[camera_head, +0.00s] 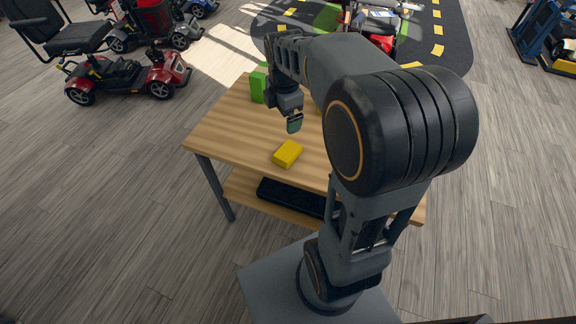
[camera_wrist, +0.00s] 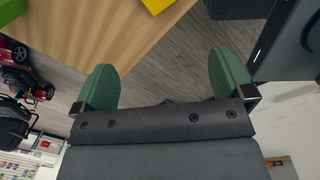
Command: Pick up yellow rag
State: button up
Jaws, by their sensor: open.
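The yellow rag (camera_head: 288,153) is a small folded yellow block lying on the wooden table (camera_head: 222,132), close to its front edge. My gripper (camera_head: 294,122) hangs above the table, just behind the rag in the head view, apart from it and empty. In the wrist view my gripper (camera_wrist: 165,85) shows two green fingers spread wide with nothing between them. A yellow corner, likely the rag (camera_wrist: 157,4), shows at the top edge of that view, beyond the fingertips. Most of it is cut off there.
A green box (camera_head: 258,84) stands at the table's back left; my arm hides part of the tabletop on the right. A black object (camera_head: 290,197) lies on the lower shelf. A red scooter (camera_head: 128,77) stands on the floor at left. The table's left part is clear.

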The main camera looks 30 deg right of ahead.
jog(key=w+d+f+n+g+b, duration=0.1)
jog(key=w+d+f+n+b, duration=0.15)
jog(key=f+n, duration=0.35)
jog(key=b, duration=0.2)
send_over(288, 150)
jog(key=shift+m, duration=0.3)
notch_tip(288, 150, down, 8)
jog(key=shift+a+r, duration=0.1)
jog(key=shift+r, duration=0.05)
jog(key=shift+f+b, duration=0.6)
jog(key=shift+f, duration=2.7)
jog(key=c, duration=1)
jog(key=shift+r, duration=0.1)
